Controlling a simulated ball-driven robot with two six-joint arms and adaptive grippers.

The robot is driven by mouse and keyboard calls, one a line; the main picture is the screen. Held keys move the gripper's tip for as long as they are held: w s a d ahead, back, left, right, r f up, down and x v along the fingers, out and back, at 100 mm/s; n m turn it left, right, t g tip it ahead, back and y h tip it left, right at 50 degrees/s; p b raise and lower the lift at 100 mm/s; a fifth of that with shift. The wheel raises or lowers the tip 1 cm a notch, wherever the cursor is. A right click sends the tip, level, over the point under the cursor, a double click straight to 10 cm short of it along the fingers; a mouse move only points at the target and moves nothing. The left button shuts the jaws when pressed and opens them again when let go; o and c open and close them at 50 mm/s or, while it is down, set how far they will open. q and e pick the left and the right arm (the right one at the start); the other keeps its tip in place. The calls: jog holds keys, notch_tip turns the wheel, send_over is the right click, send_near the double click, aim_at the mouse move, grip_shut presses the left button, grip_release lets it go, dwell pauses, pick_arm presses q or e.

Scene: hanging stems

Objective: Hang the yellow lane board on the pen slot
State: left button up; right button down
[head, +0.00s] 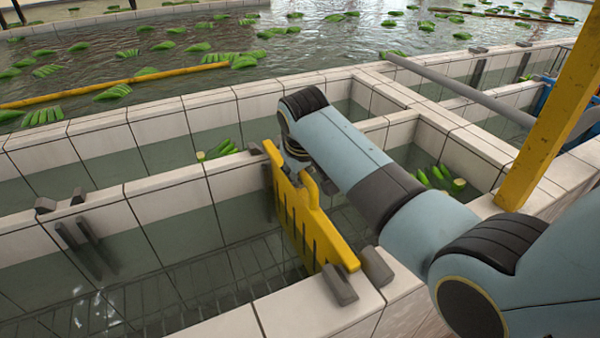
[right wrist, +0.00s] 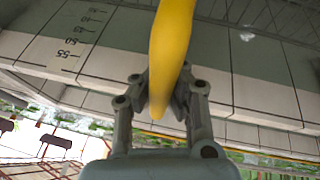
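The yellow lane board (head: 312,228), a slotted plate with a raised handle, stands across a water pen in the head view. Its near end is by two grey slot blocks (head: 376,266) on the near wall; its far end is by a grey block (head: 255,148) on the far wall. I cannot tell whether it rests in the pen slot or hangs just above it. My right gripper (head: 308,180) is at the handle, partly hidden by my arm. In the right wrist view its fingers (right wrist: 162,95) close around the yellow board (right wrist: 173,45). My left gripper is not in view.
Another pair of grey slot rails (head: 85,245) is on the wall at left. A yellow post (head: 555,110) stands at right near my arm. Green bunches (head: 222,150) float in neighbouring pens. Tiled walls (head: 150,125) divide the pens, with open water behind.

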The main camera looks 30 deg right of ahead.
jog(key=c, duration=1.3)
grip_release()
jog(key=shift+f, duration=0.15)
jog(key=o, duration=1.3)
jog(key=p+v, duration=0.5)
jog(key=p, duration=0.1)
jog(key=shift+p, duration=0.35)
jog(key=shift+v, duration=2.6)
